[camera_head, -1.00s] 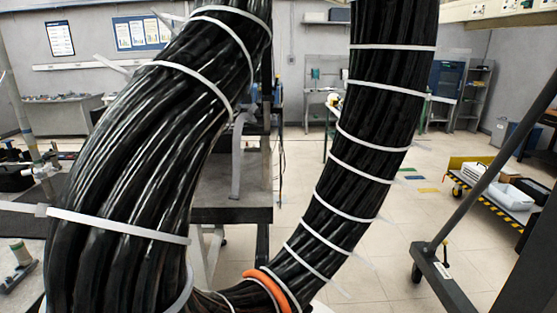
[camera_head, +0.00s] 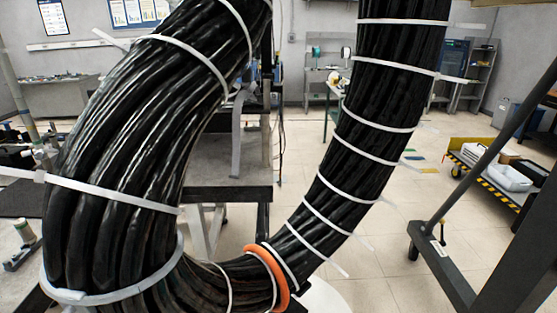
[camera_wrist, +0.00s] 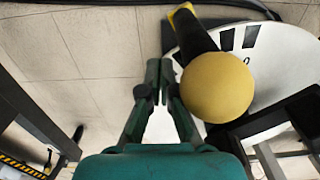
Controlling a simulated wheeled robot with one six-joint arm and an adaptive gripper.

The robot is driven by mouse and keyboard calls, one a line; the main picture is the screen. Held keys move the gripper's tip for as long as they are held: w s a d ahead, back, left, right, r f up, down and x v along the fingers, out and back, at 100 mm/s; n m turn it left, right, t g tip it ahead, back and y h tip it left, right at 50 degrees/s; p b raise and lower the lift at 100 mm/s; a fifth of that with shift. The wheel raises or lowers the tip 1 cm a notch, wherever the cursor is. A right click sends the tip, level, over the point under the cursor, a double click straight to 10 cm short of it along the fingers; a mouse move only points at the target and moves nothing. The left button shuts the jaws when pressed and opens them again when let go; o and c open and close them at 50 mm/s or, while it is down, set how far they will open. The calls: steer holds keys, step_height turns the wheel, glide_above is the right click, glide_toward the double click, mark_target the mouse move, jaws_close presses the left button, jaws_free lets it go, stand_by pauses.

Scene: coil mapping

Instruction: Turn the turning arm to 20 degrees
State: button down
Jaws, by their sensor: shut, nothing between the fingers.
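In the wrist view, my gripper (camera_wrist: 164,80) is teal, and its two fingers are closed together with nothing between them. A round yellow knob (camera_wrist: 217,90) is just right of the fingertips; I cannot tell whether they touch. A black turning arm with a yellow tip (camera_wrist: 191,29) extends up and left from behind the knob. Under it is a white dial (camera_wrist: 285,55) with black marks and a "0" near the knob; the knob hides part of it. In the head view, only a white disc edge (camera_head: 326,299) shows at the bottom; the gripper is out of that view.
A thick black cable bundle (camera_head: 125,150) with white ties curves down and up across the head view, with an orange ring (camera_head: 270,275) around its low part. A dark metal frame (camera_head: 450,275) and a yellow-edged cart (camera_head: 500,175) stand right. Pale floor is open between.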

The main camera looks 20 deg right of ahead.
steer(key=shift+a, duration=0.1)
step_height(320, 180, up, 12)
steer(key=d, duration=0.1)
steer(key=shift+d, duration=0.2)
stand_by(1.8)
steer(key=shift+w, duration=0.1)
